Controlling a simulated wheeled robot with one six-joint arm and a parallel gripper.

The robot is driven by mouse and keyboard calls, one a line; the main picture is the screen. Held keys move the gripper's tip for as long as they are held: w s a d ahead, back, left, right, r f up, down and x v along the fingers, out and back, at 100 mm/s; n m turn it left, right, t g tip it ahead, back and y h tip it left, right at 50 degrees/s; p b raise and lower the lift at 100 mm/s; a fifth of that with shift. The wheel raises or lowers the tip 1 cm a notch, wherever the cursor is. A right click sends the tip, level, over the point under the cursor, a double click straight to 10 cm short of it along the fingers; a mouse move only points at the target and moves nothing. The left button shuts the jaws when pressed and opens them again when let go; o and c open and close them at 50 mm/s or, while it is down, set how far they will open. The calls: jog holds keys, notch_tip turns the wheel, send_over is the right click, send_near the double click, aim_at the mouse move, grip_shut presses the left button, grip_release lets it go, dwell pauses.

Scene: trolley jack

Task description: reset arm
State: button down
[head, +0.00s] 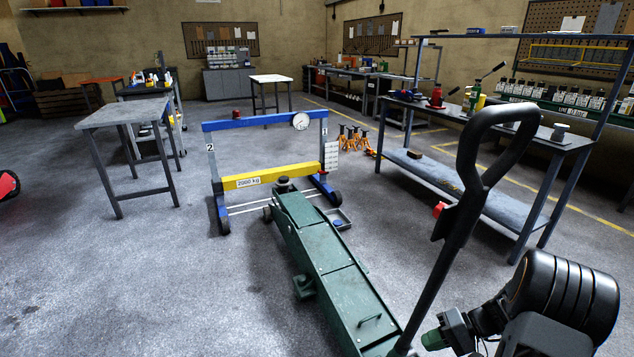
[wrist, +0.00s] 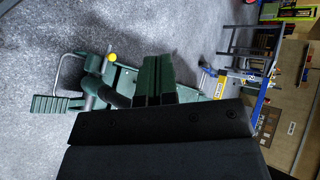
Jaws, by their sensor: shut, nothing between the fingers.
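The green trolley jack (head: 325,265) stands on the floor, its saddle end by the yellow beam of a blue frame. Its black handle (head: 462,215) rises upright to a loop grip, with a red trigger (head: 440,209) on the shaft. My gripper (head: 434,341) is at the bottom right, beside the handle's foot in the picture. In the wrist view, its green fingers (wrist: 158,80) are together with nothing between them. Behind them are the jack's body (wrist: 125,78), a yellow knob (wrist: 112,57) and a ribbed green pedal (wrist: 55,104). I cannot tell the gap between gripper and jack.
The blue test frame (head: 220,165) carries a 2000 kg yellow beam (head: 285,174) and a dial gauge (head: 300,121). A workbench (head: 545,140) stands at right, a grey table (head: 120,112) at left. Floor at left front is clear.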

jog(key=s+a+r+n+t+h+p, duration=0.1)
jog(key=s+a+r+h+p, duration=0.2)
jog(key=r+p, duration=0.5)
jog(key=s+a+r+n+t+h+p, duration=0.1)
jog(key=s+a+r+h+p, duration=0.2)
jog(key=r, duration=1.8)
jog(key=s+a+r+n+t+h+p, duration=0.1)
jog(key=s+a+r+h+p, duration=0.2)
jog(key=r+p, duration=0.9)
jog(key=a+r+h, duration=0.2)
jog(key=a, duration=0.1)
jog(key=shift+a+r+p, duration=0.15)
jog(key=shift+r+p, duration=0.2)
